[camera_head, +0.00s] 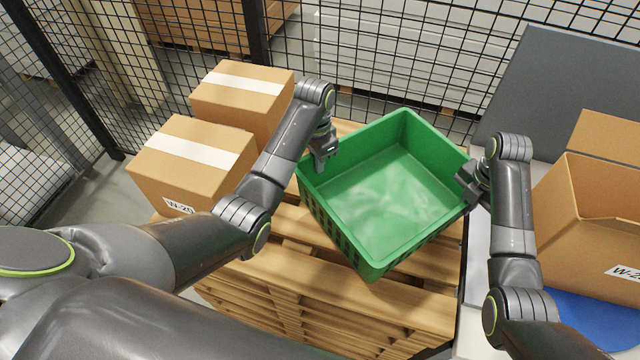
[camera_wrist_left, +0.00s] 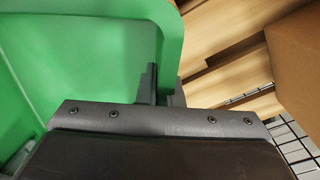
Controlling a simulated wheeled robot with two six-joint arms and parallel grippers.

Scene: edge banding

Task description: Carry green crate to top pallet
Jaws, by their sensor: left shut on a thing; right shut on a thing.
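The green crate (camera_head: 395,190) is empty and open at the top. It is over the wooden pallet stack (camera_head: 330,285) in the head view, turned at an angle; I cannot tell whether it touches the top pallet. My left gripper (camera_head: 325,160) is shut on the crate's left wall. In the left wrist view the fingers (camera_wrist_left: 162,95) straddle the rim of the green crate (camera_wrist_left: 80,50). My right gripper (camera_head: 468,183) is shut on the crate's right wall, its fingertips partly hidden.
Two closed cardboard boxes (camera_head: 195,160) (camera_head: 240,100) stand on the pallet's left side, close to my left arm. An open cardboard box (camera_head: 590,220) and a grey panel (camera_head: 560,85) are at the right. A black mesh fence (camera_head: 420,50) runs behind.

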